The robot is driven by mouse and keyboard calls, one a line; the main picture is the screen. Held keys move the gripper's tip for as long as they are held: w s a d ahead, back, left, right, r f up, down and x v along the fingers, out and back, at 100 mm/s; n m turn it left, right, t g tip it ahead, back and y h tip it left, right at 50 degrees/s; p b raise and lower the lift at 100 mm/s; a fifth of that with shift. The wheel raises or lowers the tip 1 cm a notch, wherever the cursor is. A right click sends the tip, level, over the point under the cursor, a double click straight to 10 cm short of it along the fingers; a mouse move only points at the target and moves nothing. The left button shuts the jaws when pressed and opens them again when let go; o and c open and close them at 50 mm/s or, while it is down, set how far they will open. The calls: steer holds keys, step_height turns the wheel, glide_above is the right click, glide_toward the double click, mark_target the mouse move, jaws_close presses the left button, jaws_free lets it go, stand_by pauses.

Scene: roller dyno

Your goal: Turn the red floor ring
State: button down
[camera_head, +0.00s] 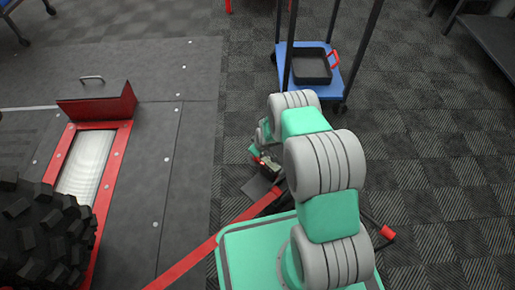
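My gripper (262,155) is low beside the arm, near the floor just right of the dark platform's edge. It is small and partly hidden by my own arm links, so its finger opening cannot be made out. A small bit of red (266,162) shows at the gripper; I cannot tell whether it is the floor ring or whether the gripper touches it. A dark square plate (257,190) lies on the floor just below the gripper. A red strap (215,242) runs from the lower left up to beside this plate.
The dyno platform (190,130) fills the left, with a red-framed roller (86,165) and a knobbly tyre (42,235). A blue trolley (307,70) with a black tray stands at the back. A dark bench (490,40) is at upper right. Carpet at right is mostly clear.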

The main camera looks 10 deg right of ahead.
stand_by(0.3)
steer(key=c, duration=1.4)
jaws_free()
steer(key=p+v, duration=0.4)
steer(key=v, duration=0.3)
steer(key=shift+s+r, duration=0.15)
steer(key=shift+r, duration=0.2)
